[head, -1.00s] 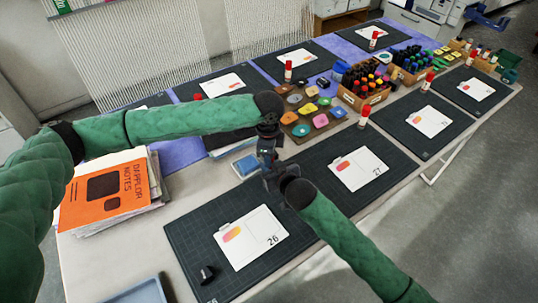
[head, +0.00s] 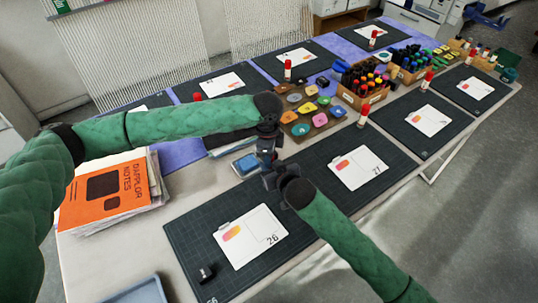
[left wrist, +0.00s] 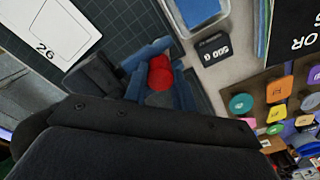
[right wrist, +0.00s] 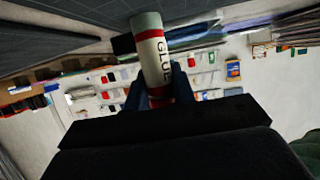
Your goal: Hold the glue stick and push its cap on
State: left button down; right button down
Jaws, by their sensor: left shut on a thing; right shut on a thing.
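My left gripper (left wrist: 160,92) is shut on the red cap (left wrist: 160,72), seen from above between its blue fingers. My right gripper (right wrist: 172,88) is shut on the glue stick (right wrist: 155,58), a white tube lettered "GLUE" with red bands and a grey-green end. The right wrist picture is upside down, so the grey-green end points down. In the head view my left gripper (head: 267,153) is just above and behind my right gripper (head: 272,178), close together over the mat's edge. The join between cap and stick is hidden; I cannot tell whether it is seated.
A dark cutting mat (head: 185,243) lies below with card 26 (head: 250,236) and a small black block (head: 205,273). Orange notes (head: 105,193) lie left. A blue tray (head: 245,164) is behind the grippers. A capped glue stick (head: 363,117) stands right.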

pick_arm(q)
jog(key=shift+s+a+f, duration=0.15)
jog(key=shift+s+f, duration=0.05)
jog(key=shift+f, duration=0.3)
pick_arm(e)
jog(key=shift+a+r, duration=0.1)
jog(key=shift+r, duration=0.3)
pick_arm(q)
jog(key=c, duration=1.5)
grip_release()
jog(key=shift+o, duration=0.2)
pick_arm(e)
jog(key=shift+r, duration=0.1)
jog(key=shift+w, duration=0.1)
pick_arm(q)
notch_tip(320, 180, up, 4)
jog(key=shift+f, duration=0.1)
jog(key=shift+w+r, duration=0.1)
jog(key=shift+r, duration=0.25)
pick_arm(e)
jog(key=shift+f, duration=0.3)
pick_arm(q)
jog(key=c, duration=0.4)
